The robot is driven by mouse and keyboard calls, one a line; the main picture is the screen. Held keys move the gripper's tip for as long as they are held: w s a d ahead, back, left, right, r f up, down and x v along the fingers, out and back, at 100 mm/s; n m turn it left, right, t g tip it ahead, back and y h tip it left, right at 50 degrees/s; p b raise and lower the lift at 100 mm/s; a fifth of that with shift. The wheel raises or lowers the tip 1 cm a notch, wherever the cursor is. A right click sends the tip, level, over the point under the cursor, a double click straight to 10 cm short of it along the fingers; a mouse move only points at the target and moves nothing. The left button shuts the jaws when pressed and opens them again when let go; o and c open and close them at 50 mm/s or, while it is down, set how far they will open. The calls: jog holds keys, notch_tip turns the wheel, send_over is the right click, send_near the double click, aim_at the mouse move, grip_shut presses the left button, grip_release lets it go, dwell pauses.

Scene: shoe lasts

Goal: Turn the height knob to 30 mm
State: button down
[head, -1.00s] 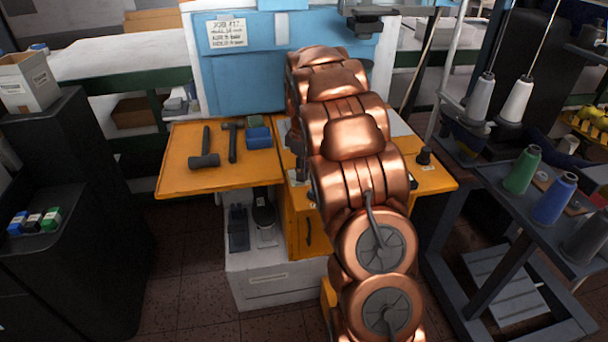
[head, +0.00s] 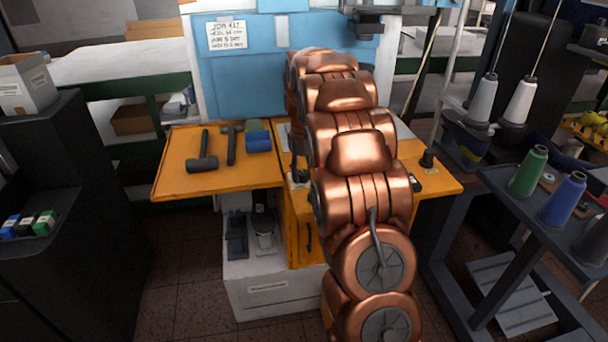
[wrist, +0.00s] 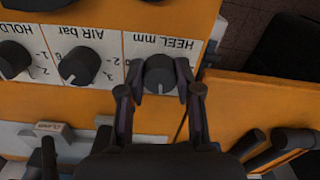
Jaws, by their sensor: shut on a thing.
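In the wrist view the dark round knob (wrist: 160,72) sits under an upside-down label (wrist: 165,45) reading "HEEL mm". My gripper (wrist: 159,82) has one finger on each side of this knob and is shut on it. The label's scale numbers are largely hidden by the fingers, and I cannot read the knob's setting. In the head view my copper arm hides the gripper and this knob.
The "AIR bar" knob (wrist: 80,66) and the "HOLD" knob (wrist: 14,62) stand beside it on the orange panel. A thread-spool rack (head: 520,205) stands to the right.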

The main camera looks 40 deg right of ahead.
aim_at(303, 172)
jog(key=shift+m, duration=0.9)
jog(key=c, duration=0.8)
grip_release()
notch_tip(303, 172, up, 12)
